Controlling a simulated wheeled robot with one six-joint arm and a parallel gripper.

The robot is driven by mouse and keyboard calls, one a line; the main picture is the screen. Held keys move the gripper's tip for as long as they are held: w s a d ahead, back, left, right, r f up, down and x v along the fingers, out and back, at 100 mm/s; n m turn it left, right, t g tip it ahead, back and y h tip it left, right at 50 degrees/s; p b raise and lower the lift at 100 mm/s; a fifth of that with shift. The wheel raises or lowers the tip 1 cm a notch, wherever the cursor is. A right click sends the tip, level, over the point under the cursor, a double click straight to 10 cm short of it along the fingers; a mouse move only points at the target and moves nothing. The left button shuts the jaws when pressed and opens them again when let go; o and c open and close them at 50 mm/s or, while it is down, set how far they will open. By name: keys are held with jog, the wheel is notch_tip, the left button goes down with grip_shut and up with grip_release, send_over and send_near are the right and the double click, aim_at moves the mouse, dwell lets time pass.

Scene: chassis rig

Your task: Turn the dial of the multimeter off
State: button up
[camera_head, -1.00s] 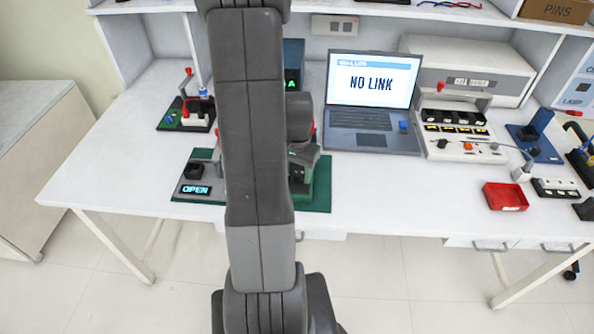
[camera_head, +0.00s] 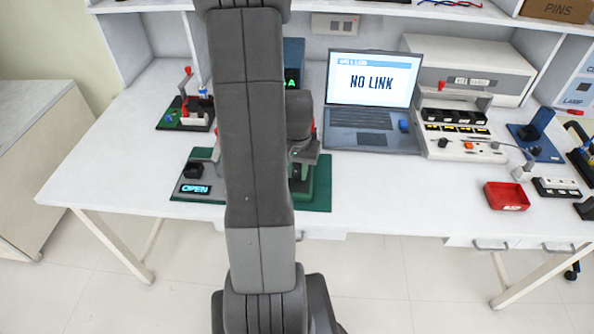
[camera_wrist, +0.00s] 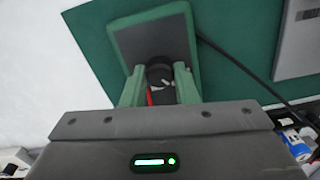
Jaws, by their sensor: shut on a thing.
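In the wrist view, the multimeter is a green-framed body with a dark grey face (camera_wrist: 152,38), on a green mat. Its dial (camera_wrist: 158,75) is a small dark round knob with a light mark. The two green fingers of my gripper (camera_wrist: 160,73) stand on either side of the dial and are shut on it. A bit of red shows beside the left finger. In the head view, my arm hides most of the multimeter and the fingers. The green mat (camera_head: 322,197) shows on both sides of my arm.
A small unit reading OPEN (camera_head: 195,189) lies on the mat's left. A laptop reading NO LINK (camera_head: 371,82) stands behind, right. A red tray (camera_head: 506,196) and a test panel (camera_head: 465,150) are further right. A dark cable (camera_wrist: 245,68) crosses the mat. The table's left front is clear.

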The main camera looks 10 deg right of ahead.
aim_at(297, 173)
jog(key=n+b, duration=0.1)
jog(key=n, duration=0.5)
dwell(0.7)
jog(key=o, duration=1)
jog(key=shift+r, duration=0.15)
notch_tip(297, 173, up, 14)
jog(key=p, duration=0.1)
jog(key=shift+f, duration=0.2)
notch_tip(297, 173, down, 14)
jog(key=shift+b, duration=0.45)
jog(key=shift+r, duration=0.15)
